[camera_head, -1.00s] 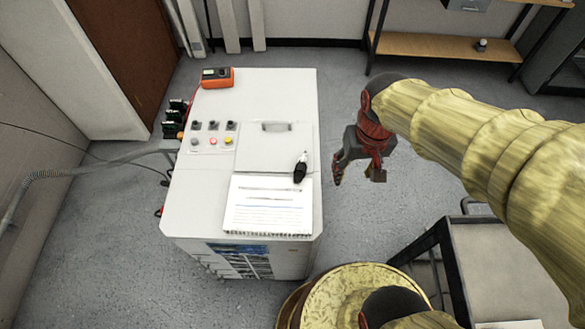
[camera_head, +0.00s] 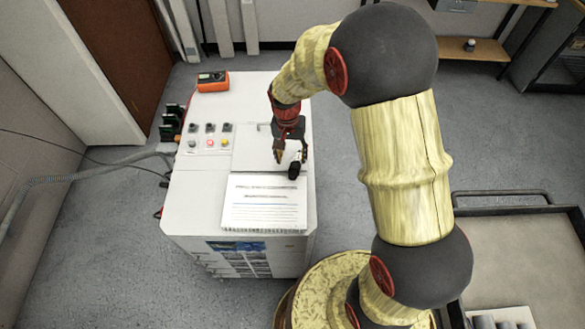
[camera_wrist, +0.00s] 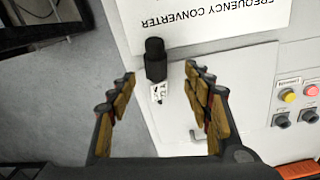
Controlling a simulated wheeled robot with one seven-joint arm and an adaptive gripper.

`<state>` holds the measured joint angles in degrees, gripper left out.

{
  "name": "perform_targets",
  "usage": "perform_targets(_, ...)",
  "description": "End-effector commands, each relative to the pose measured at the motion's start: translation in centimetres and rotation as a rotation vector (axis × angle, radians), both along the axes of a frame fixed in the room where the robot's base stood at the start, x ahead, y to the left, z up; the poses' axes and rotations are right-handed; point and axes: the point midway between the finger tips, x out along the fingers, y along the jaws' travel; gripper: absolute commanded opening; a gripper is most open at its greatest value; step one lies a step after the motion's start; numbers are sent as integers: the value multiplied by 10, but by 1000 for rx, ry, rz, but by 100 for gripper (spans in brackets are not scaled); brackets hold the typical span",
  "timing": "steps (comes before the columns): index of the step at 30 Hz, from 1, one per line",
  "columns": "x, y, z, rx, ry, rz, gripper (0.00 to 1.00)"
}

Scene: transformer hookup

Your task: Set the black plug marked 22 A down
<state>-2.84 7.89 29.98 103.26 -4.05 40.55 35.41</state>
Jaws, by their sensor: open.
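The black plug (camera_head: 294,170) lies on the white cabinet's top, at the right edge beside the printed sheet. In the wrist view the plug (camera_wrist: 156,62) shows a black body and a pale marked end; I cannot read the marking. My gripper (camera_head: 290,157) is over the cabinet top, right at the plug in the head view. In the wrist view my gripper (camera_wrist: 163,82) is open, with one finger on each side of the plug's pale end and a gap to both. The fingers hide part of the plug in the head view.
The white cabinet (camera_head: 185,215) bears a printed sheet (camera_head: 262,205), a row of knobs and coloured buttons (camera_head: 210,142), and an orange meter (camera_head: 213,82) at the back left. A grey tray cart (camera_head: 520,240) stands at the right.

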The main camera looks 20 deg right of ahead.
Motion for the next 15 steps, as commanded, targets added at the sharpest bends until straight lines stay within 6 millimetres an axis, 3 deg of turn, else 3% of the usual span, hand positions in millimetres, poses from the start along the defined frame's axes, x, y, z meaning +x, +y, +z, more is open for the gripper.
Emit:
perform_targets(8, -2, -3, -25, 1, 3, 1, 50)
perform_targets(15, -3, -10, -58, 0, 4, 1, 50)
